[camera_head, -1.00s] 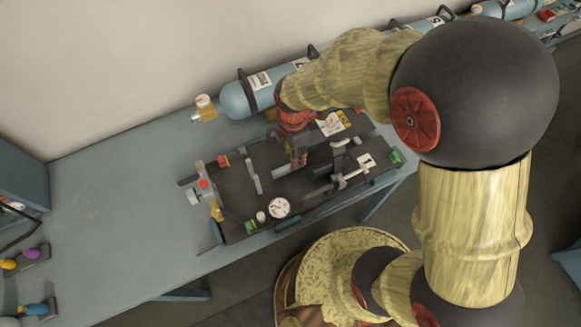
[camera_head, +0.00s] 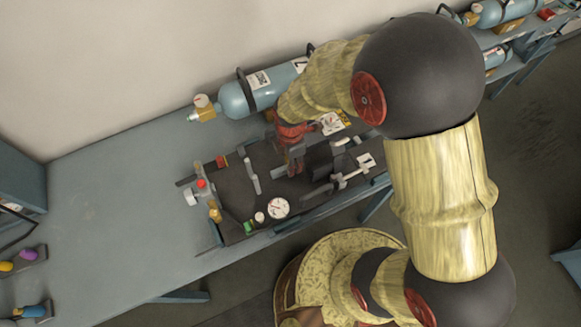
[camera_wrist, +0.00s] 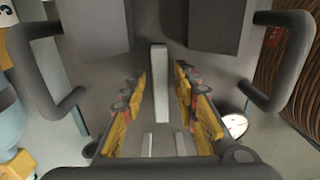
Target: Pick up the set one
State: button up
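A breathing set with a dark flat backplate (camera_head: 235,180) lies on the bench, with valves and a round white gauge (camera_head: 278,208) at its near left part. My gripper (camera_head: 294,164) points down over the middle of the set. In the wrist view, its two yellow-padded fingers (camera_wrist: 161,90) are apart, with a light grey bar (camera_wrist: 158,70) of the set between them. Whether they touch the bar I cannot tell. My arm hides the set's far right part.
A blue cylinder (camera_head: 235,101) with a label and dark handle lies behind the set along the wall. The blue-grey bench (camera_head: 120,190) is clear to the left. Small coloured parts (camera_head: 33,255) lie at the far left. More cylinders (camera_head: 495,12) are at the upper right.

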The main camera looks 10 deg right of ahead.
jog(key=c, duration=0.6)
grip_shut()
jog(key=shift+w+r, duration=0.15)
dwell(0.4)
